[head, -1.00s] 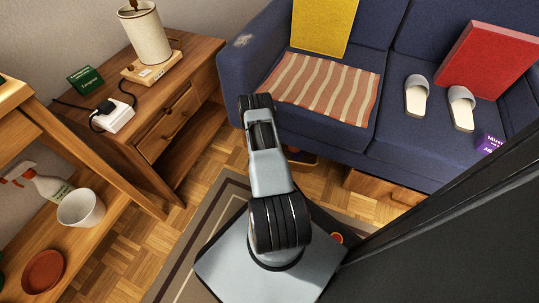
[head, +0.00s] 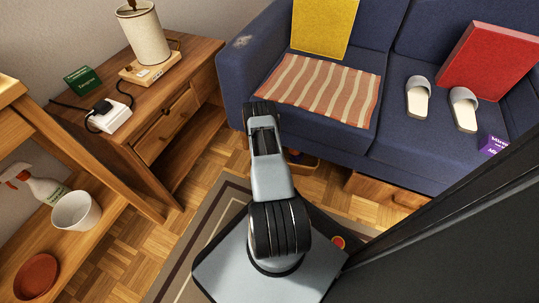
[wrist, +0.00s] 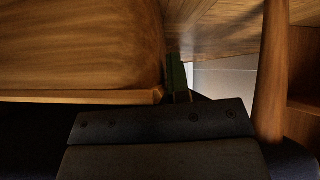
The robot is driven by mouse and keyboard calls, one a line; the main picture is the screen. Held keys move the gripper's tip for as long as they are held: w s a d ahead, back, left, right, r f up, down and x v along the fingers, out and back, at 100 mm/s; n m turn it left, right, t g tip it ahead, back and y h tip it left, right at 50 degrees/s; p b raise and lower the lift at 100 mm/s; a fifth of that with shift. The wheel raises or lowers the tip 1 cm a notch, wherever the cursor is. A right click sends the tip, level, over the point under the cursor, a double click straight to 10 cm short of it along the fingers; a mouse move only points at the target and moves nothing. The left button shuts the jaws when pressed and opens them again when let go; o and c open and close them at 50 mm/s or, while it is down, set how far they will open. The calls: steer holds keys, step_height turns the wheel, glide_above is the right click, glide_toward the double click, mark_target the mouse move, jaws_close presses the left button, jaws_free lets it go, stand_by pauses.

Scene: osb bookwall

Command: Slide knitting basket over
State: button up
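In the wrist view a dark plate of my gripper (wrist: 160,121) fills the lower middle. No basket can be made out in the wrist view.
The blue sofa (head: 385,143) holds a striped cloth (head: 318,90), cushions and slippers. A wooden side table (head: 150,85) with a lamp stands left. A shelf (head: 95,235) is nearer. In the wrist view, wood surrounds a narrow green thing (wrist: 176,75) and a pale panel (wrist: 222,78).

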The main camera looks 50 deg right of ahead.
jaws_close()
steer(key=shift+s+d, duration=0.35)
steer(key=shift+s, duration=0.3)
steer(key=shift+s+d, duration=0.3)
steer(key=shift+s, duration=0.3)
steer(key=shift+o, duration=2)
jaws_free()
steer(key=shift+w+a, duration=0.1)
steer(key=p+v, duration=0.6)
steer(key=v, duration=0.7)
steer(key=shift+a+r+p, duration=0.3)
steer(key=shift+p, duration=0.1)
